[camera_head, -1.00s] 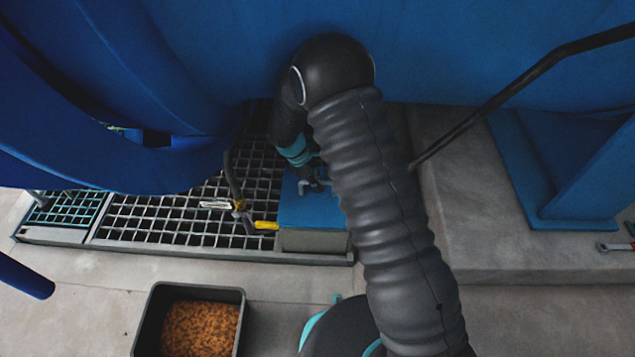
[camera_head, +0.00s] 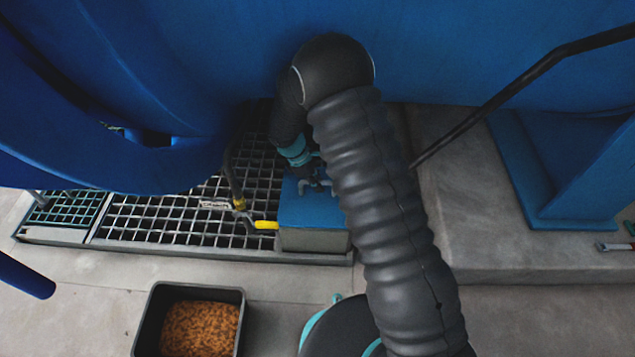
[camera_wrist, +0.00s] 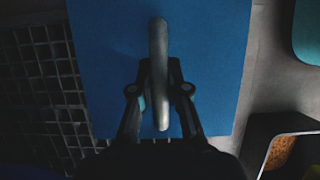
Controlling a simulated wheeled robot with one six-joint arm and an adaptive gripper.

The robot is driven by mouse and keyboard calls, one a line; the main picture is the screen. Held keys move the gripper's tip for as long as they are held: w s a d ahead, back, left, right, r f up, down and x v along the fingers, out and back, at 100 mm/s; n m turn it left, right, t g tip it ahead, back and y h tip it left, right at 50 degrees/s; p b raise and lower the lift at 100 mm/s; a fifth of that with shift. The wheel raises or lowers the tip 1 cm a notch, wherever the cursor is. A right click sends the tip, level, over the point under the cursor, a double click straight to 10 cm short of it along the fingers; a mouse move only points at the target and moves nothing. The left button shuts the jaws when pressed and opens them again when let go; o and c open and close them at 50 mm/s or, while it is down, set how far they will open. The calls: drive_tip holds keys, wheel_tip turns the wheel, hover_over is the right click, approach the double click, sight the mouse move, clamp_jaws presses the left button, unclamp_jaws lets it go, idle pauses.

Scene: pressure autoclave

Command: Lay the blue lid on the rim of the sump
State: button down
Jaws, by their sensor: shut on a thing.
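The blue lid (camera_head: 307,212) is a flat square plate over the top of the grey sump (camera_head: 313,240), a box at the right end of the floor grating. In the head view I cannot tell whether the lid touches the rim all round. My gripper (camera_head: 318,187) is above the lid, partly hidden by my arm. In the wrist view the lid (camera_wrist: 215,60) fills the middle, and my gripper (camera_wrist: 160,85) is shut on its grey bar handle (camera_wrist: 158,40). The sump's rim is hidden beneath the lid in the wrist view.
A valve with a yellow lever (camera_head: 266,225) stands at the sump's left side, over the grating (camera_head: 170,222). A black bin of brown pellets (camera_head: 243,310) is on the floor in front. The large blue vessel (camera_head: 440,60) overhangs behind. A concrete plinth (camera_head: 470,215) lies right.

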drive_tip(key=shift+f+b, duration=0.75)
drive_tip(key=shift+f, duration=0.6)
drive_tip(key=c, duration=1.2)
unclamp_jaws()
drive_tip(key=shift+o, duration=0.6)
drive_tip(key=shift+f, duration=0.1)
drive_tip(key=v, duration=0.7)
drive_tip(key=shift+a+r, duration=0.1)
drive_tip(key=shift+r, duration=0.25)
